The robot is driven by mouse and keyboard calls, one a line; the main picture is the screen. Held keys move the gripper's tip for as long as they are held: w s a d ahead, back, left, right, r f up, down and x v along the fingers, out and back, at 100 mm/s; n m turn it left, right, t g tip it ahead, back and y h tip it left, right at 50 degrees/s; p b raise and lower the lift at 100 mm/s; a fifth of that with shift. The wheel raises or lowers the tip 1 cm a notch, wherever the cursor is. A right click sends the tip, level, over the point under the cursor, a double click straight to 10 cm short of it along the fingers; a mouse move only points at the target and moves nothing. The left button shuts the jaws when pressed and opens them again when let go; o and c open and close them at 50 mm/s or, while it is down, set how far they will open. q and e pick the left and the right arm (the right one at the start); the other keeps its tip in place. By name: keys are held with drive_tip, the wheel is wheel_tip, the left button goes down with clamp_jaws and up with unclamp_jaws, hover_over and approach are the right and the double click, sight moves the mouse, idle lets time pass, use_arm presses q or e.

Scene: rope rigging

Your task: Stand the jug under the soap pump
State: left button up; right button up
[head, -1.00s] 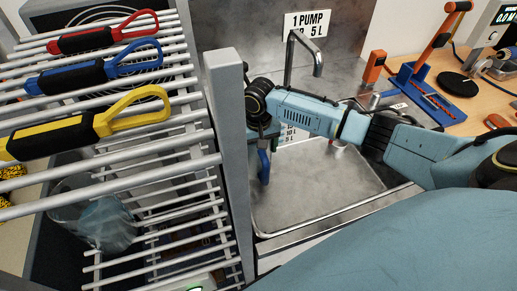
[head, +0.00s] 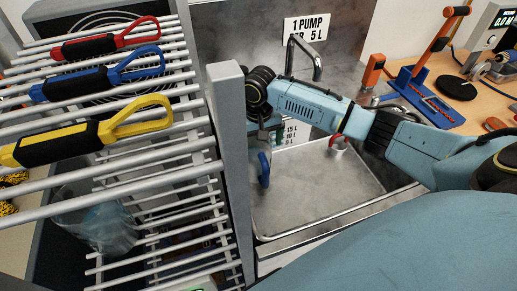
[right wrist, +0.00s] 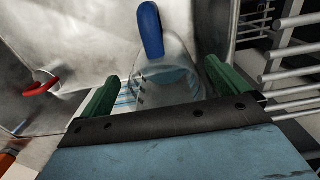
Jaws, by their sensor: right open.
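The clear jug (right wrist: 178,88) with a blue handle (right wrist: 151,30) shows in the right wrist view. It lies between the green fingers of my right gripper (right wrist: 161,74), which is open, with one finger on each side. I cannot tell whether the fingers touch it. In the head view the blue handle (head: 264,168) hangs below my right gripper (head: 268,130), partly hidden by the rack post. A red-topped silver fitting (head: 338,147) stands over the sink; I cannot tell whether it is the soap pump. My left gripper is not in view.
A grey rack post (head: 232,170) stands left of the sink (head: 310,205). Rack bars hold red, blue and yellow handled tools (head: 90,135). A clear vessel (head: 100,220) sits behind the bars. A curved metal spout (head: 305,55) rises behind my arm. A cluttered bench is at the right.

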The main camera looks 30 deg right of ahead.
wheel_tip(320, 180, up, 8)
drive_tip(key=p, duration=0.1)
